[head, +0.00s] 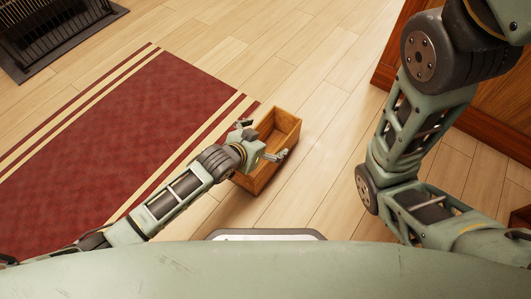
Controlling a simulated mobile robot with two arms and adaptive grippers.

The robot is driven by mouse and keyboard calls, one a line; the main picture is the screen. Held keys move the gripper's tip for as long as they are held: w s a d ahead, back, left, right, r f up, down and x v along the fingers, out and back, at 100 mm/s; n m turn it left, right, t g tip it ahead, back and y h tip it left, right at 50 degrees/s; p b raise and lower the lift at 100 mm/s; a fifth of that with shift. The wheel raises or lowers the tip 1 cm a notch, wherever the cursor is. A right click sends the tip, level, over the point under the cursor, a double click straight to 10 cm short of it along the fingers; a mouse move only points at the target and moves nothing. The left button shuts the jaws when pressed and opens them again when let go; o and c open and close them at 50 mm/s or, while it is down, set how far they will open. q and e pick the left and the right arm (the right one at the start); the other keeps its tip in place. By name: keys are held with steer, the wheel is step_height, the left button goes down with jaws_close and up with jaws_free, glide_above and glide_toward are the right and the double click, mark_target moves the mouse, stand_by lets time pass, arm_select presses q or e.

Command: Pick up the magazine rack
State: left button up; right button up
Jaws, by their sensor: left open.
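The magazine rack (287,118) looks like a small open-topped wooden box. It stands on the floor just right of the red rug, and its inside looks empty. My left gripper (264,141) is open over the left side of the box, with its fingers spread apart. It hides part of the box's near left side. I cannot tell whether the fingers touch the wood. My right arm shows at the right, but its gripper is out of view.
A red rug (110,135) with cream stripes lies on the pale plank floor (325,110) at the left. A black grated metal object (55,35) stands at the top left. Wooden panelling (480,100) rises at the right. The floor right of the box is clear.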

arm_select(q)
steer(key=c, duration=1.8)
steer(key=shift+w+d+r, duration=0.1)
steer(key=shift+r, duration=0.15)
steer(key=shift+c, duration=0.9)
